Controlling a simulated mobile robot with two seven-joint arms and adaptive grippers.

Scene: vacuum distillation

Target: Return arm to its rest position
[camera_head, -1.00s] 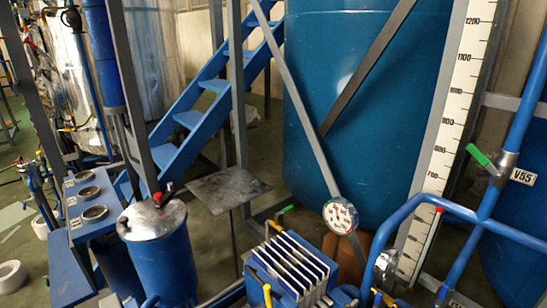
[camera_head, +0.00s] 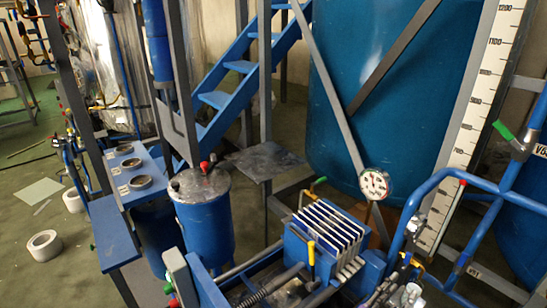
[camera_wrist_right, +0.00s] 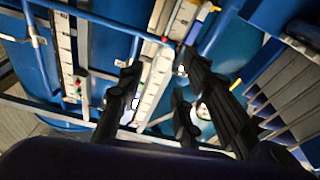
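My right gripper (camera_wrist_right: 162,82) shows in the right wrist view. Its black fingers stand apart, with nothing held between them. Behind the fingers are blue pipes, a white gauge scale and blue equipment, out of their reach as far as I can tell. In the head view I cannot make out either gripper or arm clearly. My left gripper is in neither view.
The head view shows a blue drum (camera_head: 205,222), a finned blue block (camera_head: 325,243), a round dial (camera_head: 375,183), a large blue tank (camera_head: 390,90), blue stairs (camera_head: 232,80) and a green-handled valve (camera_head: 507,133). Open floor lies at left, with white rolls (camera_head: 44,244) on it.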

